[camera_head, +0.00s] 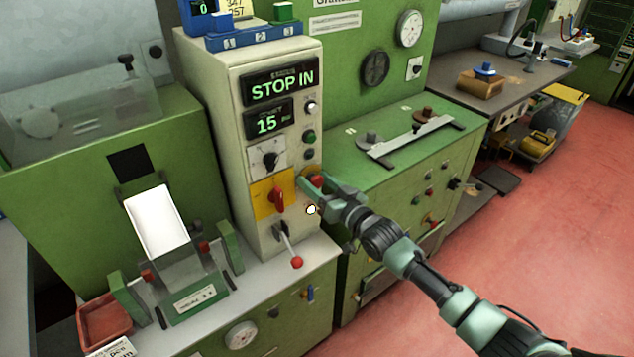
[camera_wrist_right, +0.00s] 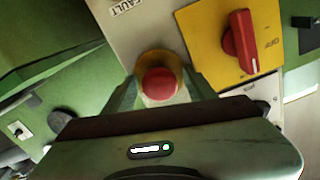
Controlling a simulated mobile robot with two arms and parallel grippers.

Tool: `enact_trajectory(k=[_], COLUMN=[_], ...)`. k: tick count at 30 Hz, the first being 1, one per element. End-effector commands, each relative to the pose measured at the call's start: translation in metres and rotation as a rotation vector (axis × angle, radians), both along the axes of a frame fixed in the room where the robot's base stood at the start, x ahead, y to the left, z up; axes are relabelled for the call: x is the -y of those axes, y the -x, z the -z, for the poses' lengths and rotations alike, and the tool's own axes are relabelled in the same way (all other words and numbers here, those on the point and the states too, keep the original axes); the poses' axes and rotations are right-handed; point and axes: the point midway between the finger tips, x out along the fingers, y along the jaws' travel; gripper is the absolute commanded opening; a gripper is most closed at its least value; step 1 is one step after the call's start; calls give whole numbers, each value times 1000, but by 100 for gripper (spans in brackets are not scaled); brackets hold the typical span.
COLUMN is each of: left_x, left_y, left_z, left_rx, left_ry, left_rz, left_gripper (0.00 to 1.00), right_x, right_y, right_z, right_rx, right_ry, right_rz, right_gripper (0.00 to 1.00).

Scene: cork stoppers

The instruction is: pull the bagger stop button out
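The bagger stop button (camera_wrist_right: 160,84) is a red round cap on a yellow collar, on the right part of the cream cabinet's front. In the head view the button (camera_head: 317,181) shows partly behind my right gripper (camera_head: 310,187). In the right wrist view my right gripper (camera_wrist_right: 161,88) has one finger on each side of the button. The fingers look apart, with a small gap beside the red cap; contact is not clear. The cabinet's upper display (camera_head: 281,87) reads "STOP IN". My left gripper is not in view.
A red rotary switch (camera_head: 278,198) on a yellow plate is left of the button. A red-knobbed lever (camera_head: 296,262) sticks out below. A black knob (camera_head: 269,160) and small buttons are above. A green bench (camera_head: 385,165) stands close on the right.

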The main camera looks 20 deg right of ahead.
Motion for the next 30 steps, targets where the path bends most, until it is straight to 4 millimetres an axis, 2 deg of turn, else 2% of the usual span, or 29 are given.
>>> enact_trajectory(k=[1, 5, 6, 11, 16, 23, 24, 26, 27, 30], left_x=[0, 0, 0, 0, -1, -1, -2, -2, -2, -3], left_y=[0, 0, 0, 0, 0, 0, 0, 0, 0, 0], left_z=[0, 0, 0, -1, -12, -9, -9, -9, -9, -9], left_rx=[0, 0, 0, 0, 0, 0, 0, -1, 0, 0], left_ry=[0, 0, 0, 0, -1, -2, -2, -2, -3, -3], left_rz=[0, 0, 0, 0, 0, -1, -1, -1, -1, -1], left_gripper=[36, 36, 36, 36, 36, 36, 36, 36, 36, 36], right_x=[0, 0, 0, 0, 5, 5, 5, 5, 5, 5], right_y=[0, 0, 0, 1, 13, 14, 14, 14, 14, 14], right_z=[0, 0, 0, 0, -1, 2, 2, 2, 2, 2], right_rx=[0, 0, 0, -1, -4, -4, -4, -4, -4, -3], right_ry=[0, 0, 0, 0, 1, 1, 1, 1, 1, 1], right_rz=[0, 0, 0, 0, 0, -1, 0, 0, 0, 0], right_gripper=[39, 3, 0, 0, 0, 0, 39, 56, 59, 59])
